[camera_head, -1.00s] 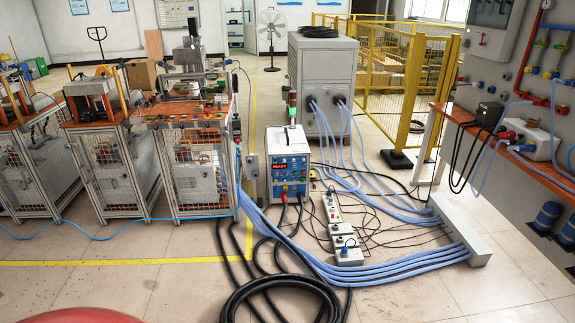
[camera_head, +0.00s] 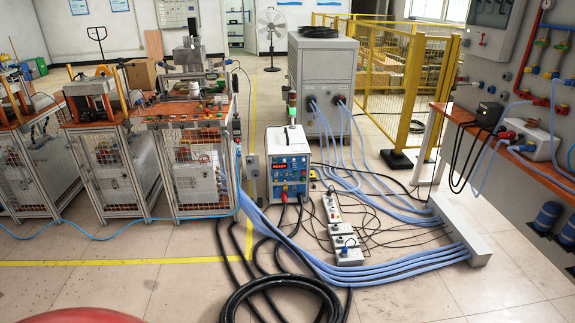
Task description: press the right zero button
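The induction heater (camera_head: 299,139) is a white box with a blue front panel (camera_head: 291,170). It stands on the floor near the middle of the view, with a red lit display (camera_head: 285,167) and several small knobs or buttons. I cannot tell which of these is the right zero button, as they are too small. Neither of my grippers shows.
Black hoses (camera_head: 280,290) coil on the floor in front. Blue hoses (camera_head: 340,275) and power strips (camera_head: 342,240) lie to the right. A metal-framed workstation (camera_head: 192,165) stands left, and a tall grey cabinet (camera_head: 322,80) behind.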

